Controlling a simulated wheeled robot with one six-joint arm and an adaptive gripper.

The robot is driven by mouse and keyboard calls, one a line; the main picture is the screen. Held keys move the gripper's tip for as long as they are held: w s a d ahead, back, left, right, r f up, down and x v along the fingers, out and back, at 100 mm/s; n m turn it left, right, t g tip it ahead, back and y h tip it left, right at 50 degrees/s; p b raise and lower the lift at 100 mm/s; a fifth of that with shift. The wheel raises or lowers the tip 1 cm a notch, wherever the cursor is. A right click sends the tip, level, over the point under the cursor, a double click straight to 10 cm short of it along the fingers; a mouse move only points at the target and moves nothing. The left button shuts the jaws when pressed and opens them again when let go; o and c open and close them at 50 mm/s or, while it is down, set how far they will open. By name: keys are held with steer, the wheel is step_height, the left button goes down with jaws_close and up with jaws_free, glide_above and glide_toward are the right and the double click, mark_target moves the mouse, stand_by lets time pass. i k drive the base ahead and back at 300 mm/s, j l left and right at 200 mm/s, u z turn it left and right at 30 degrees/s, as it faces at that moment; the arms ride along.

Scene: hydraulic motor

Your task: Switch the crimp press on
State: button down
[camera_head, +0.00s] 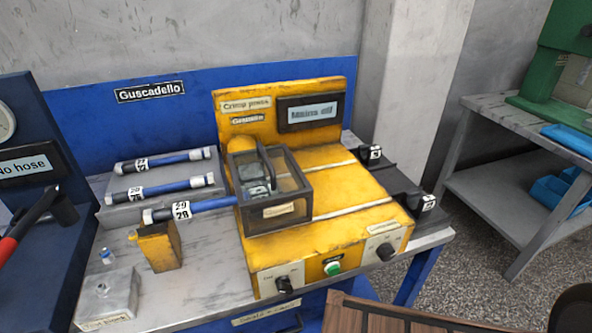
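The yellow crimp press (330,238) stands on the workbench in the middle of the view. Its screen (312,112) seems to read "Mains off". A dark-framed clear guard (270,190) sits over its working area. The front has a black knob (284,285) on a pale plate at the left. A green button (332,268) sits in the middle, and another black knob (386,252) is on a pale plate at the right. The small plate lettering is too blurred to read. My gripper is not in view.
A blue hose (200,206) marked 28 reaches the guard's left side. Two hoses lie on a grey block (118,213) behind it. A small yellow block (158,247) and a grey block (108,298) stand left. A grey side table (490,193) is at right.

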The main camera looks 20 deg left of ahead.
mark_target(283, 284)
steer(key=u, duration=1.4)
